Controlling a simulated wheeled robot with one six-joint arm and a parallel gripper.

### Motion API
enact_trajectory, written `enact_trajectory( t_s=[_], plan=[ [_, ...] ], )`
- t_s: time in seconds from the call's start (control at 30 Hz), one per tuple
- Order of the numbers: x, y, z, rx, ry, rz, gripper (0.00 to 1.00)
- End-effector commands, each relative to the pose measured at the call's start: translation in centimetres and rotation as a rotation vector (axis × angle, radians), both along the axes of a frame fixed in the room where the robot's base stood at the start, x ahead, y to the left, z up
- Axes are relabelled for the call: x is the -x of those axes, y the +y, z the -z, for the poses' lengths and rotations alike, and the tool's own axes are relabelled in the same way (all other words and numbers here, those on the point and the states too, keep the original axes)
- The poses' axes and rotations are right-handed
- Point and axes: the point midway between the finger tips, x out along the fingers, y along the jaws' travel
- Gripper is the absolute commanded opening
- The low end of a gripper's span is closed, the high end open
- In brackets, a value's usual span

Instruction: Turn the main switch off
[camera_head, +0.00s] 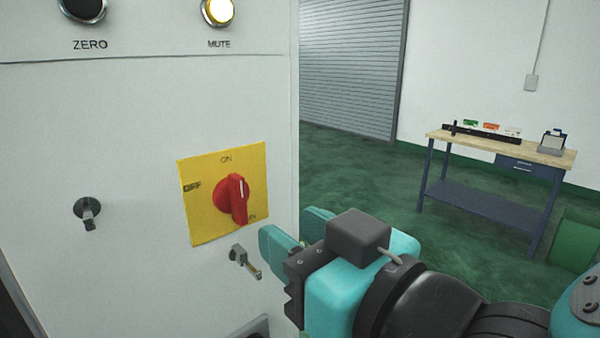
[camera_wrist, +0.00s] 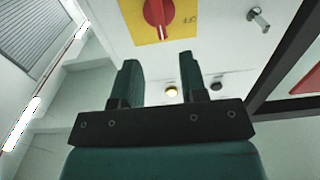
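The main switch is a red rotary knob (camera_head: 235,198) on a square yellow plate (camera_head: 200,225) on a light grey cabinet front. The plate reads ON at the top and OFF at the left; a lower right label is partly hidden by the knob. The knob's grip stands near upright, its white mark up toward ON. In the wrist view the knob (camera_wrist: 157,14) shows at the top, beyond the fingertips. My gripper (camera_head: 294,230) is open and empty, to the lower right of the plate and apart from the knob. Its two fingers (camera_wrist: 160,65) stand parallel with a clear gap.
A black ZERO button (camera_head: 83,8) and a lit yellow MUTE button (camera_head: 217,12) sit above. Metal latches stick out left of the plate (camera_head: 87,210) and below it (camera_head: 245,262). A workbench (camera_head: 490,150) stands far right. Open green floor lies between.

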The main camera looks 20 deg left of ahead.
Motion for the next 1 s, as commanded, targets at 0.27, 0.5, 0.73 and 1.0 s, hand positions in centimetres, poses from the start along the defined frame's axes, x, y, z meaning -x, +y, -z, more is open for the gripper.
enact_trajectory(
  t_s=[0.27,0.5,0.73,1.0],
  plan=[
    [-2.8,5.4,-0.4,0.002,0.001,0.000,0.39],
    [-4.2,8.0,-0.2,0.000,0.001,0.000,0.39],
    [-4.4,8.5,0.0,0.000,0.001,0.000,0.39],
    [-4.4,8.5,0.0,0.000,0.001,0.000,0.10]
  ],
)
